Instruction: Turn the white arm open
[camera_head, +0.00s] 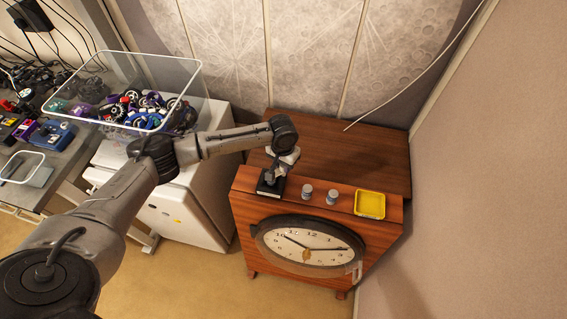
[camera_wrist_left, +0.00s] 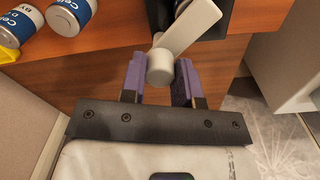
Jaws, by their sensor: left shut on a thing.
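The white arm (camera_wrist_left: 188,28) is a flat lever with a round knob at its near end, seen in the left wrist view. Its far end meets a dark block, which in the head view is the black base (camera_head: 269,188) on the wooden clock cabinet's front ledge. My left gripper (camera_head: 279,172) is over this base. In the left wrist view its purple fingers (camera_wrist_left: 161,82) are shut on the knob end of the white arm, one on each side. The arm's exact angle is hard to read in the head view, where my gripper covers it. My right gripper is not in view.
The clock face (camera_head: 307,246) is on the cabinet front below. A clear bin of parts (camera_head: 140,122) stands at left. The cabinet top (camera_head: 345,158) is bare.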

